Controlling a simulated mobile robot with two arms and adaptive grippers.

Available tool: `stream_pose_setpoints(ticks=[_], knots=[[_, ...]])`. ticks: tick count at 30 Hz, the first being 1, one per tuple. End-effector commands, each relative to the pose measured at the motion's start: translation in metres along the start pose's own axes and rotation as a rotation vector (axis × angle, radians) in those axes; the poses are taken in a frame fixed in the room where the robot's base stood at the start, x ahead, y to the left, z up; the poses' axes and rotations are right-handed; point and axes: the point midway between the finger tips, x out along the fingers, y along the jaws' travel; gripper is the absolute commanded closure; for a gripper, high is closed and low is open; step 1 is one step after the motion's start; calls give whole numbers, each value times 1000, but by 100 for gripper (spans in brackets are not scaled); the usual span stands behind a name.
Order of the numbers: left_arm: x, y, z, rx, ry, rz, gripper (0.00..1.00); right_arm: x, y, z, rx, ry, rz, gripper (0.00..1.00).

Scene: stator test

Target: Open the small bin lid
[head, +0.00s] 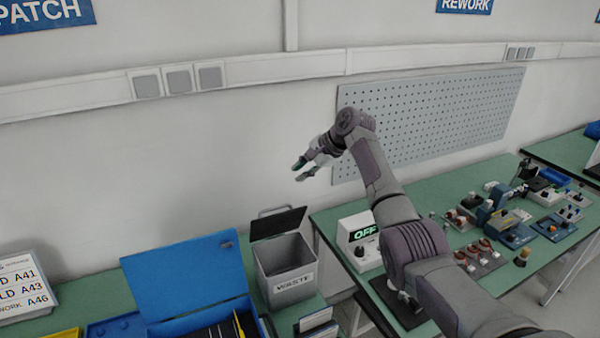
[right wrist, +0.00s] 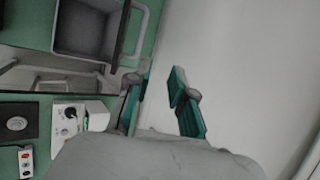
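The small grey bin (head: 286,275) labelled WASTE stands on the green bench, left of the middle in the head view. Its dark lid (head: 278,222) is raised and tilted up at the back, and the inside shows. A pale loop handle shows behind the lid. The bin (right wrist: 85,52) is also at the upper left of the right wrist view, partly cut off, with the handle (right wrist: 143,30) beside it. My right gripper (head: 302,170) is in the air above and a little right of the bin, apart from it. Its fingers (right wrist: 162,82) are open with nothing between them. My left gripper is not in view.
An open blue case (head: 186,277) stands left of the bin. A white box reading OFF (head: 358,238) stands right of it, on another green bench with several small parts. A pegboard (head: 440,110) hangs on the wall behind my right arm.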

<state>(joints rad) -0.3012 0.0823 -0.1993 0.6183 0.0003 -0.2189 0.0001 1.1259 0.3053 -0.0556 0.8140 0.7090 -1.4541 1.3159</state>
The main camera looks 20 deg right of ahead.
Motion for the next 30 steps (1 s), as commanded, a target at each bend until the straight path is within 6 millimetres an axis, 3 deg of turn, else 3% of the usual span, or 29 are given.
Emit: stream_pose_setpoints(ticks=[9,15,27,30], knots=[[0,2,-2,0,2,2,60,-67,-1,-1,-1,3,-5,78],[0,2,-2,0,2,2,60,-98,0,0,0,0,-2,78],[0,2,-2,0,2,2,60,-109,0,0,0,0,-1,78],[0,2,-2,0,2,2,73,-107,2,0,-5,3,3,78]])
